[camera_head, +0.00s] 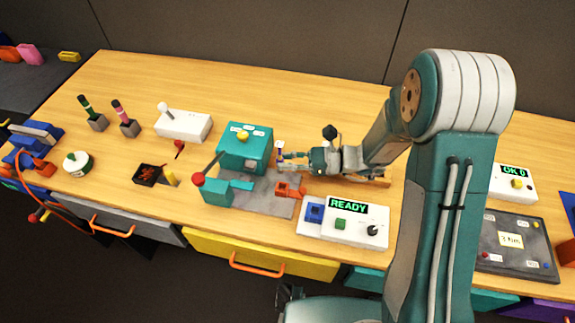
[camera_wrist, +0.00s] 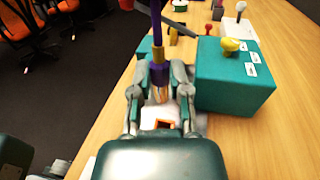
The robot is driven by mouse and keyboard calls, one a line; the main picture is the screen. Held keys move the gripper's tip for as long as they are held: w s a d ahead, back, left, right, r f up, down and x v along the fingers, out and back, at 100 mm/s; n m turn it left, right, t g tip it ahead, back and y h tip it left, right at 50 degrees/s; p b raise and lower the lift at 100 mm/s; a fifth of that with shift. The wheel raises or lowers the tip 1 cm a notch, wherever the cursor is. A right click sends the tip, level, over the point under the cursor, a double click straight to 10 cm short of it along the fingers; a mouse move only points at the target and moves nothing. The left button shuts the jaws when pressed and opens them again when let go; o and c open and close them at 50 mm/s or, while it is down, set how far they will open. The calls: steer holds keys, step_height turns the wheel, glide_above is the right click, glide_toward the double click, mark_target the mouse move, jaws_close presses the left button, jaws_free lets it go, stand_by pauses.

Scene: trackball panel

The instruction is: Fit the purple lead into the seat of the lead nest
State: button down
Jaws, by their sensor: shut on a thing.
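My gripper (camera_head: 283,160) reaches left over the table, beside the teal box with the yellow knob (camera_head: 241,158). In the wrist view my gripper (camera_wrist: 160,92) is closed around the purple lead (camera_wrist: 157,72). The lead stands roughly upright between the fingers, with its purple shaft running up out of the picture and a pale metallic lower end. An orange piece with an opening (camera_wrist: 165,124) shows below the fingers; it also shows in the head view (camera_head: 289,190) on a grey plate. I cannot tell for certain which part is the lead nest, and its seat is not clearly visible.
The teal box (camera_wrist: 235,75) stands close to the right of my gripper in the wrist view. A lever with a red ball (camera_head: 198,180) rises at the plate's left. A white READY panel (camera_head: 345,222) lies in front. The table behind my arm is mostly clear.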

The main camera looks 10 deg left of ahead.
mark_target(288, 187)
steer(key=shift+f, duration=1.25)
steer(key=shift+d+f, duration=0.2)
steer(key=shift+f, duration=1.45)
steer(key=shift+a, duration=0.15)
steer(key=shift+f, duration=1.6)
steer(key=c, duration=0.5)
jaws_free()
